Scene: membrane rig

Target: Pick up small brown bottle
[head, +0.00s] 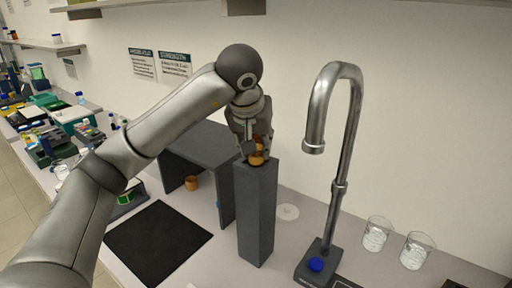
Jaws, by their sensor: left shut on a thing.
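The small brown bottle (257,159) shows as an amber-brown shape at the top of a tall dark grey pillar (257,213). My left gripper (256,152) reaches down over the pillar from above and is shut on the bottle. The fingers hide much of the bottle, and I cannot tell whether its base touches the pillar top. My right gripper is not in view.
A dark grey bench-like stand (207,160) is left of the pillar, with a small orange-brown object (191,183) under it. A black mat (157,241) lies in front. A metal tap (343,150) and two glass beakers (416,250) stand at right.

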